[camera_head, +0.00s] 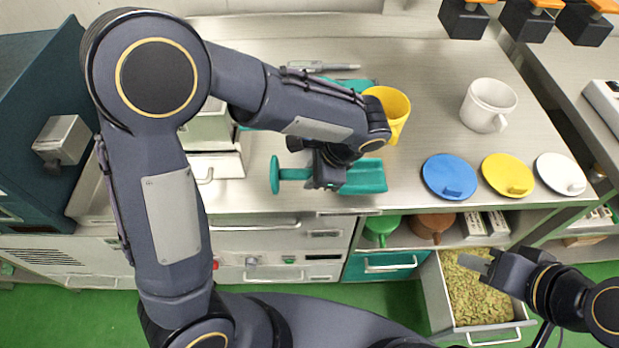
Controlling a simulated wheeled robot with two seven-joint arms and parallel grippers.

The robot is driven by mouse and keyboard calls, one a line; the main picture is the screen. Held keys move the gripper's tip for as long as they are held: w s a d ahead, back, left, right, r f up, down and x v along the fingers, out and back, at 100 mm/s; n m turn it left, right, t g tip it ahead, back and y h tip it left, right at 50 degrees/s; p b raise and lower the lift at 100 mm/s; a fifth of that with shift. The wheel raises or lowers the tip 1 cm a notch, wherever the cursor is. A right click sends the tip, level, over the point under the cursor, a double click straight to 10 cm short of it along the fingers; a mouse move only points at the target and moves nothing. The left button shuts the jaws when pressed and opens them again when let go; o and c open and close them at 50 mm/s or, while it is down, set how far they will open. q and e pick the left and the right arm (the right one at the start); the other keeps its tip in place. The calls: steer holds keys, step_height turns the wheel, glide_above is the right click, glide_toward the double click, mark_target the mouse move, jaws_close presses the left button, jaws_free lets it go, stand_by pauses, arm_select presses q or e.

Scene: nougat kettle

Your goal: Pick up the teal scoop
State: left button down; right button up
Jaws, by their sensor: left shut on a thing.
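The teal scoop (366,178) is near the front edge of the steel counter. Its knobbed handle points left and its trough points right. My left gripper (326,180) comes down over its middle and is shut on it, where the handle meets the trough. The gripper and wrist hide that middle part. I cannot tell whether the scoop touches the counter or hangs just above it. My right gripper (478,262) is low at the right, over the open drawer and away from the scoop. Its finger gap is not clear.
A yellow cup (393,108) stands just behind my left wrist, and a white mug (488,106) further right. Blue (449,177), yellow (508,175) and white (561,174) lids lie along the front right. The open drawer (437,295) holds greenish bits. Mid-counter is clear.

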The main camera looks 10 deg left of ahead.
arm_select(q)
steer(key=s+d+r+p, duration=0.2)
steer(key=s+d+r, duration=0.2)
steer(key=r, duration=0.3)
steer(key=s+d+r+p, duration=0.2)
steer(key=s+d+r, duration=0.2)
steer(key=d+r, duration=0.1)
steer(key=shift+s+d+r, duration=0.35)
steer(key=shift+s+r, duration=0.05)
steer(key=shift+r, duration=0.5)
